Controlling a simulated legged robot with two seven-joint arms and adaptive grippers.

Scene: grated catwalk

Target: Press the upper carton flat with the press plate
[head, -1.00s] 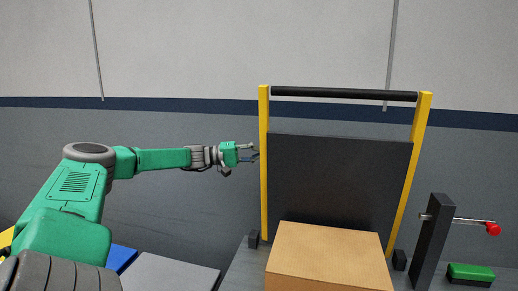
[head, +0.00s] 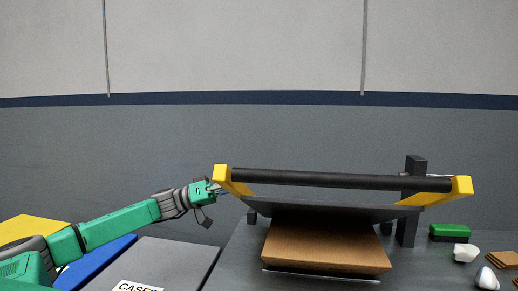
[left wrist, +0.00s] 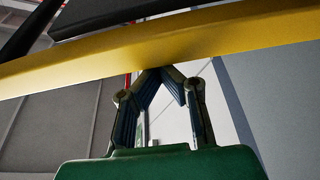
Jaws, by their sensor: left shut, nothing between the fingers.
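The press plate (head: 330,208) is a dark plate between two yellow side arms (head: 435,192) with a black bar (head: 340,180) across. It is tilted forward and down, over the brown carton (head: 325,243). The plate's front edge hides the carton's top, so I cannot tell whether they touch. My left gripper (head: 214,190) is at the left yellow arm. In the left wrist view its shut, empty fingertips (left wrist: 160,70) meet at the underside of the yellow arm (left wrist: 190,38); contact is unclear. My right gripper is out of view.
A dark post (head: 410,225) stands behind the plate's right side. A green-and-black block (head: 449,231), white lumps (head: 466,253) and brown flat pieces (head: 503,259) lie at the right. A grey surface (head: 170,262) and a blue one (head: 100,262) lie at the left.

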